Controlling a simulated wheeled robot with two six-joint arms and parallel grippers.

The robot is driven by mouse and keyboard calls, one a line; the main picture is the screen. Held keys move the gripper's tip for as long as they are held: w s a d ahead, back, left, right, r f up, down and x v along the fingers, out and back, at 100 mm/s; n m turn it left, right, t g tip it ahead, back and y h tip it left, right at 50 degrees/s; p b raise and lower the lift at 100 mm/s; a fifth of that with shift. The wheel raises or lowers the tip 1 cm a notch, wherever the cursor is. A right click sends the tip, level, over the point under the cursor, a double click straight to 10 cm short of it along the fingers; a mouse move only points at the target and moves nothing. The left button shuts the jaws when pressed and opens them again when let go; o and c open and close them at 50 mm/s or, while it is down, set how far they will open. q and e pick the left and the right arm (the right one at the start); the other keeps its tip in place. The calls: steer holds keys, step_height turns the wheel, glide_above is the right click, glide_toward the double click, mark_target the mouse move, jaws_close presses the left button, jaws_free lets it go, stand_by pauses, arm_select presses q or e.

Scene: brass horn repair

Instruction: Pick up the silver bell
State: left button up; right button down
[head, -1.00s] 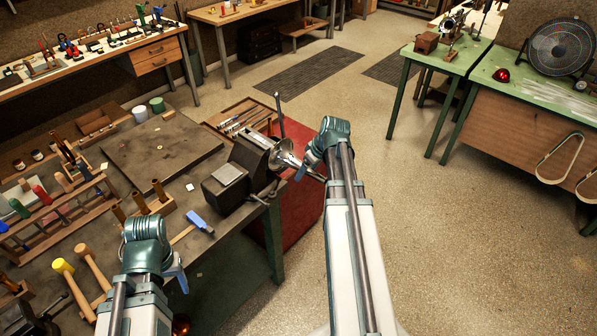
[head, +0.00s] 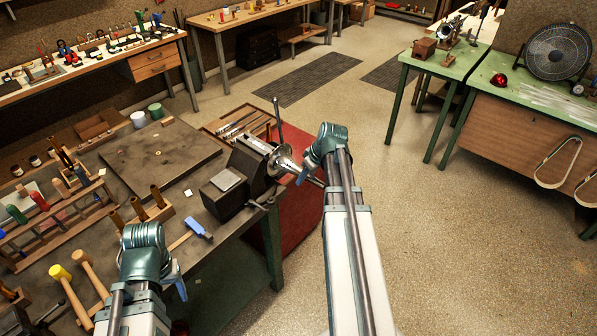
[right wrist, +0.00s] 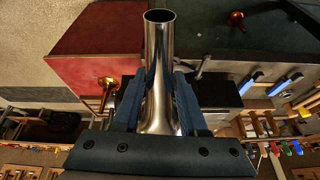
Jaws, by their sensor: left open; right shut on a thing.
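The silver bell (head: 285,159) is at the vise on the bench's right corner in the head view. My right gripper (head: 305,174) is at its right side. In the right wrist view, the bell (right wrist: 159,65) is a shiny tube with its round open end at the top, widening downward. The fingers of my right gripper (right wrist: 159,100) are on both sides of it, shut on it. The lower part is hidden behind the gripper body. I cannot tell whether the bell touches the vise. My left gripper (head: 180,284) is open, over the bench's front edge.
The dark vise (head: 228,190) stands beside the bell, with an upright rod behind. A red cabinet (head: 300,205) is below my right gripper. A blue hammer (head: 199,228) and a yellow mallet (head: 58,272) lie on the bench. The floor (head: 460,240) to the right is clear.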

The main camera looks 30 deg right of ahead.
steer(key=shift+r, duration=0.15)
steer(key=s+d, duration=0.2)
steer(key=s, duration=0.6)
steer(key=s+d, duration=0.3)
steer(key=s, duration=0.6)
steer(key=shift+s+d, duration=0.15)
steer(key=shift+w+a, duration=0.2)
steer(key=shift+w, duration=0.45)
steer(key=shift+w+a, duration=0.15)
steer(key=shift+w, duration=0.45)
